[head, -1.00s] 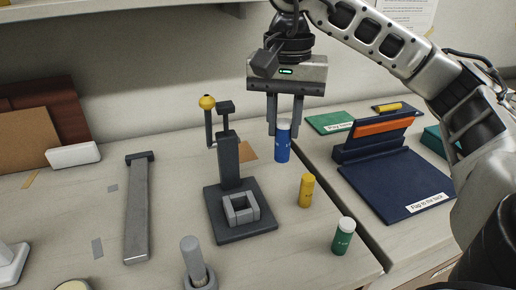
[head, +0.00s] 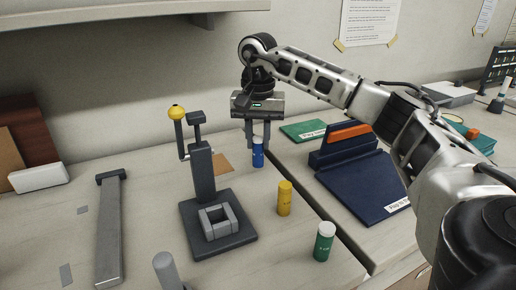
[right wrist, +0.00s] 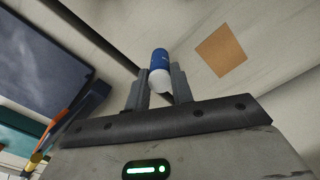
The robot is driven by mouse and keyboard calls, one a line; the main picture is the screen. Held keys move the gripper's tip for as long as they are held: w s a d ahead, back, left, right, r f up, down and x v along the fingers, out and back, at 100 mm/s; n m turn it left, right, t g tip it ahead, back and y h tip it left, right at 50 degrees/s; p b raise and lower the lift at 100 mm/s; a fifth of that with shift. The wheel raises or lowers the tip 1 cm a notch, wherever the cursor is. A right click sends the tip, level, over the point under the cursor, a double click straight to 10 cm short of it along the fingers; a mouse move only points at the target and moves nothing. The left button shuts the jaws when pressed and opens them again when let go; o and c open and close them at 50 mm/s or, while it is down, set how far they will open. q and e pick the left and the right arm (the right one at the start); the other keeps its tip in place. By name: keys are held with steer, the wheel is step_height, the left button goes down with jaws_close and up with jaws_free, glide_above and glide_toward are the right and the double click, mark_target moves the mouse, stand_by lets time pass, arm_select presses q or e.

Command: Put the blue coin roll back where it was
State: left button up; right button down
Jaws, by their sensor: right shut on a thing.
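The blue coin roll (head: 258,155) is upright near the back of the counter, right of a flat orange-brown square (head: 222,165). My right gripper (head: 258,142) points down over it and is shut on its upper part. In the right wrist view the blue roll (right wrist: 160,62), pale end towards the camera, sits between the fingers (right wrist: 160,82). The roll's lower end looks at or very near the counter; I cannot tell whether it touches. A yellow roll (head: 285,198) and a green roll (head: 323,242) stand nearer. My left gripper is out of view.
A dark lever press (head: 203,170) with a yellow knob stands left of the blue roll. A navy stand (head: 360,185) and a green mat (head: 302,131) lie to the right, past a counter seam. A wall rises close behind.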

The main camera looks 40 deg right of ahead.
mark_target(258, 139)
steer(key=shift+f, duration=1.45)
steer(key=shift+f, duration=0.2)
steer(key=c, duration=1.2)
jaws_free()
steer(key=shift+r, duration=0.15)
step_height(258, 139, up, 12)
steer(key=shift+r+p, duration=0.1)
steer(key=shift+p, duration=0.75)
